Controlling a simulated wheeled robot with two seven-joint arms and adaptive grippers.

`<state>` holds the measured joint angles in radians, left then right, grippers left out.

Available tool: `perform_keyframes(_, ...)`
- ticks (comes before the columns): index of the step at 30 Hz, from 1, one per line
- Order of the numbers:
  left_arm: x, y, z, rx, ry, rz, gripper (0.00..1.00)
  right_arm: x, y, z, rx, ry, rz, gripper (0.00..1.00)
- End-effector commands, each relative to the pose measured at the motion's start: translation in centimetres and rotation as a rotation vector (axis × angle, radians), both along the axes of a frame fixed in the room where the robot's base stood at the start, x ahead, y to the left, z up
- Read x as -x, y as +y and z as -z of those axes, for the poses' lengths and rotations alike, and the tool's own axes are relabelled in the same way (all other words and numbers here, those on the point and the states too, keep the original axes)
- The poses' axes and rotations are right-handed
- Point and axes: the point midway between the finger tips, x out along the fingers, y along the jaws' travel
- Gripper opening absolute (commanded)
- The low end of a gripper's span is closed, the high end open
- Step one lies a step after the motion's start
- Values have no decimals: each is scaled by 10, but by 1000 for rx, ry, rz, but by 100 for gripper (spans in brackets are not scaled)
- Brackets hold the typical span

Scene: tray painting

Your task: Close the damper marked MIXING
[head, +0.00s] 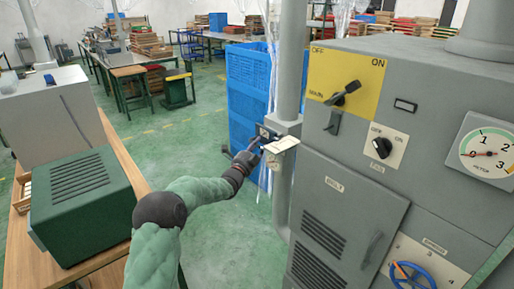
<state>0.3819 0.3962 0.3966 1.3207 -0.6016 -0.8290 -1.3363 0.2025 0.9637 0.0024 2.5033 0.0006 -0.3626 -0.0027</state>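A grey vertical duct (292,70) runs down beside the grey machine cabinet (350,200). A small fitting with a dark part (266,132) and a pale tilted plate (282,145) sits on the duct at mid-height. It may be a damper, but I cannot read any MIXING mark. My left gripper (254,148) reaches to this fitting from the left. Its fingertips are at or very near the dark part; contact and finger opening are too small to tell. My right gripper is out of view.
The cabinet carries a yellow ON/OFF panel (346,81), a fan knob (382,147), a round gauge (487,152) and a blue handwheel (410,277). Blue crates (249,90) stand behind the duct. A green box (82,205) sits on a wooden bench at left. Green floor lies between.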

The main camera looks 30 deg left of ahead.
Motion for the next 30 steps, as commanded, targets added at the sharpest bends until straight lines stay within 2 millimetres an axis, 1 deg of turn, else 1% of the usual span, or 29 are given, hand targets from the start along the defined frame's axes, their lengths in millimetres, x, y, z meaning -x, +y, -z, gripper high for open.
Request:
perform_keyframes(7, 1, 0, 0, 0, 0, 0, 32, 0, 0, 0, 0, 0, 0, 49)
perform_keyframes(11, 10, 0, 2, 1, 1, 0, 32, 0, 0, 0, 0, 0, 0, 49)
perform_keyframes(14, 23, 0, 4, 0, 1, -1, 32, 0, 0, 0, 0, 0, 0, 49)
perform_keyframes(24, 83, 0, 15, 0, 1, -1, 32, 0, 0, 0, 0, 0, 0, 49)
perform_keyframes(30, 109, 0, 20, 0, 0, -2, 32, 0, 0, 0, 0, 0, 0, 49)
